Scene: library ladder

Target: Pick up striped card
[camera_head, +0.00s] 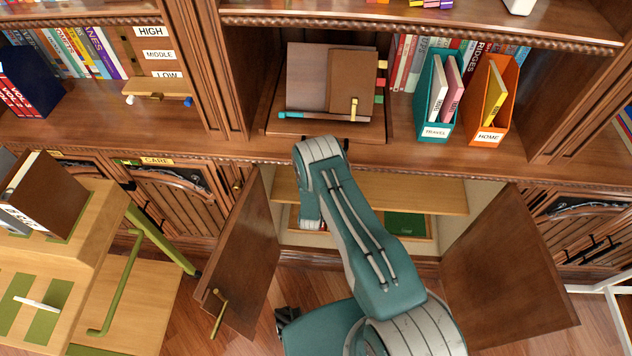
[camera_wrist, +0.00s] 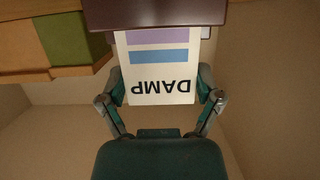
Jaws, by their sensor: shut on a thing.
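The striped card (camera_wrist: 158,85) is white with a purple band, a blue band and the word DAMP, upside down in the wrist view. My gripper (camera_wrist: 161,92) is shut on it, with one finger at each side edge. The card's top part is hidden by a dark brown block (camera_wrist: 153,12), and I cannot tell whether they touch. In the head view my arm reaches down into the open lower cabinet; the card and my gripper cannot be made out there.
Open cabinet doors stand at left (camera_head: 240,255) and right (camera_head: 510,270). A light wooden shelf (camera_head: 430,193) crosses the cabinet, above a green-bottomed tray (camera_head: 430,236). A wooden stepped cart (camera_head: 95,225) stands at left. Teal (camera_head: 432,125) and orange (camera_head: 497,125) file holders stand above.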

